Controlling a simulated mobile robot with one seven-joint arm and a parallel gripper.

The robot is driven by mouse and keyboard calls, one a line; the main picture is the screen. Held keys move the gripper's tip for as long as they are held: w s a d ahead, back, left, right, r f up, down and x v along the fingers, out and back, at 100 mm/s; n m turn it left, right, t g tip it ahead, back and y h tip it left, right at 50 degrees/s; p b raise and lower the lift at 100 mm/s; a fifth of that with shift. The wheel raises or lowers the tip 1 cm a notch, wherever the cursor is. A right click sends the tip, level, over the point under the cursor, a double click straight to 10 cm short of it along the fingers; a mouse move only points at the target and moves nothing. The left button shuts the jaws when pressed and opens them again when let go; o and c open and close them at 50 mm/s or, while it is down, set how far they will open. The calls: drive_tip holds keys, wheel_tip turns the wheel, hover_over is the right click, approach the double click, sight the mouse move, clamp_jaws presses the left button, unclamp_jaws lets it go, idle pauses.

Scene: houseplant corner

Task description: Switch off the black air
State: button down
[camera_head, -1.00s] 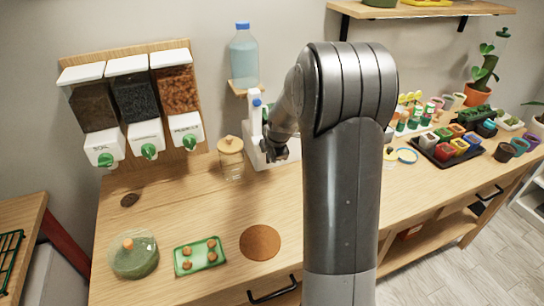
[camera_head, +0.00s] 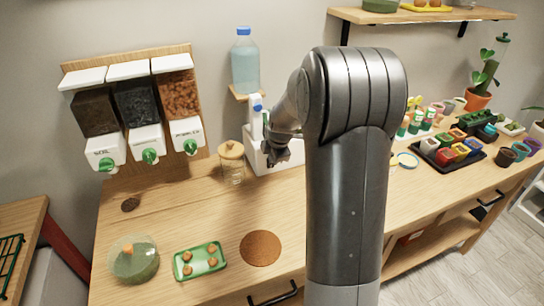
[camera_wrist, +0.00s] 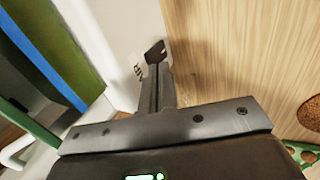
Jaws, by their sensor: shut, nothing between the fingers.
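My gripper (camera_head: 279,157) is shut and empty, at the front of a white appliance (camera_head: 262,158) at the back of the wooden counter. In the wrist view the closed fingers (camera_wrist: 157,58) point at a white wall (camera_wrist: 112,32), beside small dark marks (camera_wrist: 139,70) that I cannot read. Whether the fingertips touch it I cannot tell. My arm hides part of the appliance's right side in the head view. I cannot make out a black air device or its switch in either view.
A lidded glass jar (camera_head: 231,163) stands close left of the appliance. A water bottle (camera_head: 245,62) stands above it on a small shelf. Wall dispensers (camera_head: 138,105) hang at the left. A green tray (camera_head: 200,260) and a brown round mat (camera_head: 260,248) lie in front; counter between is clear.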

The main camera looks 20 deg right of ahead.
drive_tip(key=v, duration=1.1)
drive_tip(key=shift+s+r, duration=0.2)
drive_tip(key=shift+s, duration=0.25)
drive_tip(key=s+a+r+m, duration=0.3)
drive_tip(key=s+a+m, duration=0.1)
drive_tip(key=s, duration=0.3)
drive_tip(key=s+a+r+m, duration=0.3)
drive_tip(key=s+a+m, duration=0.1)
drive_tip(key=s+a, duration=0.15)
drive_tip(key=s+a+f+m, duration=0.1)
drive_tip(key=s+a+m, duration=0.2)
drive_tip(key=s+m, duration=0.7)
drive_tip(key=s, duration=0.5)
drive_tip(key=shift+s+t, duration=0.3)
drive_tip(key=shift+s, duration=0.05)
drive_tip(key=c, duration=2.1)
unclamp_jaws()
